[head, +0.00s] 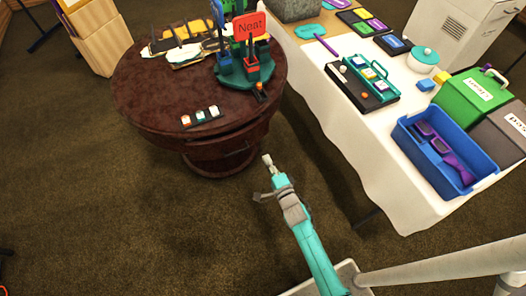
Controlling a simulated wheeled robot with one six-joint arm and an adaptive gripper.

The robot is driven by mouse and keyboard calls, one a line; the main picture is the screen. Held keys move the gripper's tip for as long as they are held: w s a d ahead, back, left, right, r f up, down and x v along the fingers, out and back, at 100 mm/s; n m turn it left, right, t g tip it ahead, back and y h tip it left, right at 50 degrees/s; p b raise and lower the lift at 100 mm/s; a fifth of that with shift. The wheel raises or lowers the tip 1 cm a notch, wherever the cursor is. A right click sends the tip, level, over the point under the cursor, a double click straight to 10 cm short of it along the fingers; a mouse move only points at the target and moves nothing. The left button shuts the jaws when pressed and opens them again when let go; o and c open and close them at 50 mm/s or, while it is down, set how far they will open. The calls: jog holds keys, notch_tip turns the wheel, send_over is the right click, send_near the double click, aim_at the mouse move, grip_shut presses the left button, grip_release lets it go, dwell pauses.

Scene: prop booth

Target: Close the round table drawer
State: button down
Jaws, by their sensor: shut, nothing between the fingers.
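The round dark reddish-brown table (150,95) stands at the upper left in the head view. Its drawer (222,142) shows below the tabletop's near edge, with a dark front facing me. The drawer seems to stand out a little from the rim, but I cannot tell how far. My gripper (266,159) is in front of the table, to the right of and below the drawer front in the picture. It is shut and empty, and appears apart from the drawer.
A red "Neat" sign (250,27), a green stand (246,73) and several small blocks are on the round table. A white-clothed table (375,165) at the right holds a blue bin (482,184), a teal tray (362,80) and a green box (470,100). Open carpet lies at the lower left.

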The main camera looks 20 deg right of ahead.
aim_at(251, 131)
jog(key=w, duration=1.2)
jog(key=shift+w, duration=0.25)
jog(key=shift+w, duration=0.1)
jog(key=shift+w, duration=1.25)
jog(key=shift+s, duration=0.1)
